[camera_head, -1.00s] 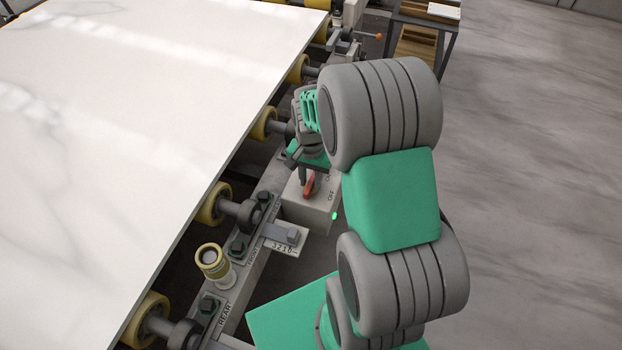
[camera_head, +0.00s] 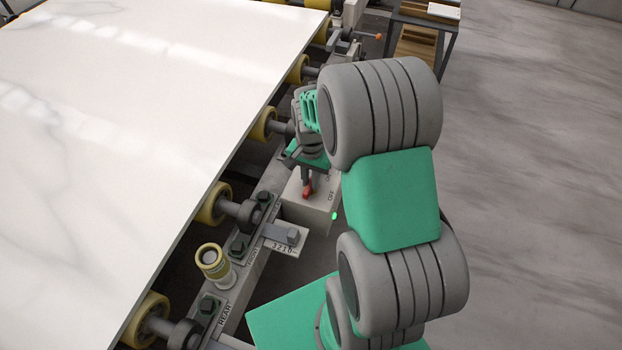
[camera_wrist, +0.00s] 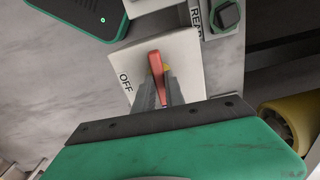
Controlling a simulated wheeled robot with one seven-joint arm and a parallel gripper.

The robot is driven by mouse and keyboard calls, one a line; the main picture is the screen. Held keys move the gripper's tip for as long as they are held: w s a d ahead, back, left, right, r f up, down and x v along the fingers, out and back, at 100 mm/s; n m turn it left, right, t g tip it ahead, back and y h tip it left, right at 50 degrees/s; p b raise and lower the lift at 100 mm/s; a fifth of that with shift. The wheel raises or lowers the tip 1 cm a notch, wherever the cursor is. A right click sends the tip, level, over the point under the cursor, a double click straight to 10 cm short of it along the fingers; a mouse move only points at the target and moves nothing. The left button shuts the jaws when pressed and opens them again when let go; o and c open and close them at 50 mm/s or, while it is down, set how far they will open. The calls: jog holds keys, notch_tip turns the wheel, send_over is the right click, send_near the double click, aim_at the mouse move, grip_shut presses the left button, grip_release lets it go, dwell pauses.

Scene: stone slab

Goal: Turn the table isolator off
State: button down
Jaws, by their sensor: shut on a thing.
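The table isolator is a pale box (camera_head: 306,214) on the side of the slab table's frame, with a red handle (camera_head: 308,190) on its top face. An OFF label is at the right of the handle in the head view and at its left in the wrist view. My gripper (camera_wrist: 160,88) is shut on the red handle (camera_wrist: 156,62), one finger on each side. The handle points between the labels rather than squarely at OFF in the wrist view. My arm hides part of the other label.
The white slab (camera_head: 130,110) lies on yellow rollers (camera_head: 213,203) left of the isolator. A yellow-ringed post (camera_head: 212,262) and bolted brackets line the frame nearer me. A rack (camera_head: 415,45) stands at the back. Open floor (camera_head: 540,180) lies to the right.

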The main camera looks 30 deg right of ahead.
aim_at(310, 183)
jog(key=m, duration=0.4)
jog(key=shift+m, duration=0.3)
jog(key=m+p, duration=0.1)
jog(key=m, duration=0.8)
jog(key=shift+m, duration=1.9)
jog(key=c, duration=1.4)
grip_release()
notch_tip(310, 183, up, 8)
jog(key=shift+f, duration=0.1)
